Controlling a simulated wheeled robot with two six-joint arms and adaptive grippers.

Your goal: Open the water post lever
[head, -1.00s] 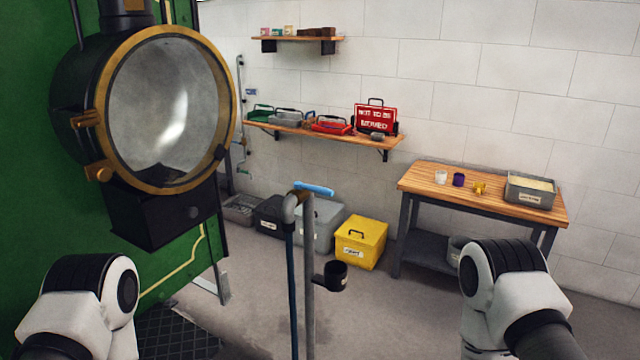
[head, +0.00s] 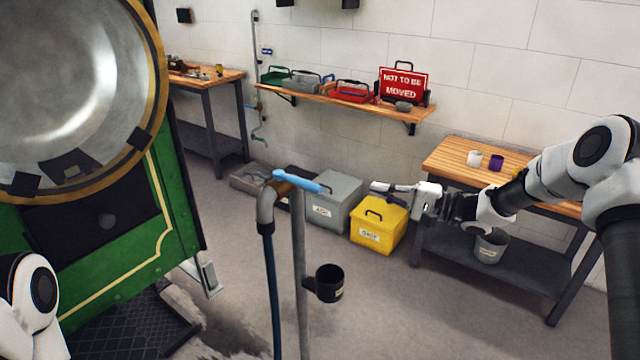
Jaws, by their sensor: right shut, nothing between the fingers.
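The water post (head: 298,265) is a grey upright pipe with a bent spout and a dark blue hose hanging from it, at the middle of the head view. Its light blue lever (head: 298,182) lies roughly level across the top, pointing right. My right gripper (head: 376,190) is shut and empty. It points left toward the lever, with a clear gap in the picture between its fingertips and the lever's right end. Of my left arm only a joint shows at the lower left; its gripper is out of view.
A black cup-shaped holder (head: 328,283) sticks out from the post. Behind stand a grey box (head: 334,200), a yellow box (head: 378,225) and a wooden bench (head: 450,155). The green tram front (head: 110,270) with its big lamp (head: 80,90) fills the left.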

